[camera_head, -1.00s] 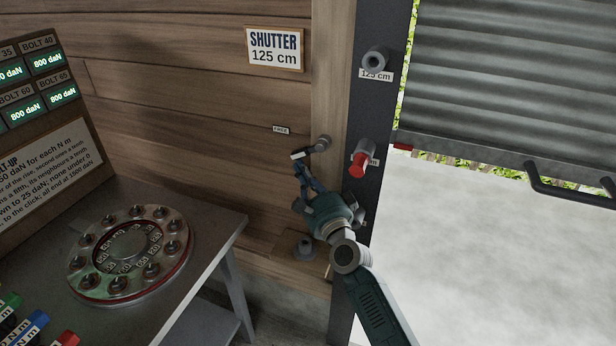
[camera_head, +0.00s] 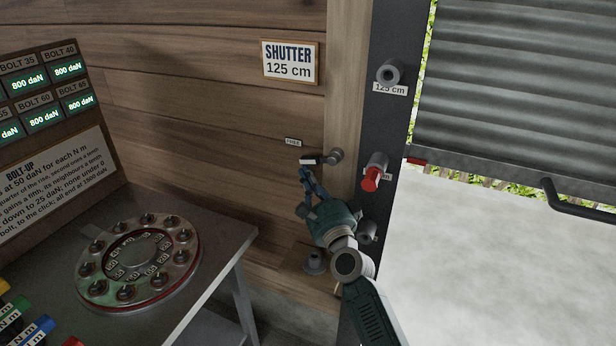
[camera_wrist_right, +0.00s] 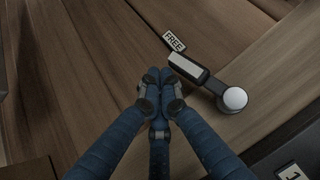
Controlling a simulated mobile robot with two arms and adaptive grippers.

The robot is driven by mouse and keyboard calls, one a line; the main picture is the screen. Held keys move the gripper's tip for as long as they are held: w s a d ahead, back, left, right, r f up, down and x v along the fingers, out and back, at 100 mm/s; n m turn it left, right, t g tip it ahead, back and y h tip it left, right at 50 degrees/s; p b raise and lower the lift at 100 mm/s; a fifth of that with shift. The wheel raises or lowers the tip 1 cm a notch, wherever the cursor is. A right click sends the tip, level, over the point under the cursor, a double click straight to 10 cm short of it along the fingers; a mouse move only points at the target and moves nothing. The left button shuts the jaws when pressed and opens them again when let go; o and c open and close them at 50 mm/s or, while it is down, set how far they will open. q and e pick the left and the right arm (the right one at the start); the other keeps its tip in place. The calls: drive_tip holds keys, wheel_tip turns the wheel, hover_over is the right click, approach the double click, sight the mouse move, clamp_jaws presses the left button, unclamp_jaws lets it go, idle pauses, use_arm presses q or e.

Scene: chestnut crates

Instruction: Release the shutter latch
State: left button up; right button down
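The shutter latch is a small lever on the wooden wall, with a grey round pivot (camera_head: 336,156) and a pale handle (camera_head: 308,162) pointing left, almost level. A FREE label (camera_head: 293,142) is just above the handle's end. In the right wrist view, the handle (camera_wrist_right: 187,67) points up-left from its pivot (camera_wrist_right: 234,98) with its end close to the FREE label (camera_wrist_right: 174,42). My right gripper (camera_head: 304,171) is just below the handle's end; its fingers (camera_wrist_right: 160,76) are together, with nothing seen between them. Whether they touch the handle is unclear. My left gripper is out of view.
The grey shutter (camera_head: 520,85) hangs partly raised at right. A dark post beside it carries a red-ended pin (camera_head: 371,179) and grey sockets, one at the top (camera_head: 389,73). A table (camera_head: 225,245) with a round bolted flange (camera_head: 190,276) stands at left.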

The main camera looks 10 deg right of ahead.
drive_tip(key=shift+s, duration=0.1)
idle(0.3)
drive_tip(key=v, duration=1.2)
drive_tip(key=shift+f, duration=0.1)
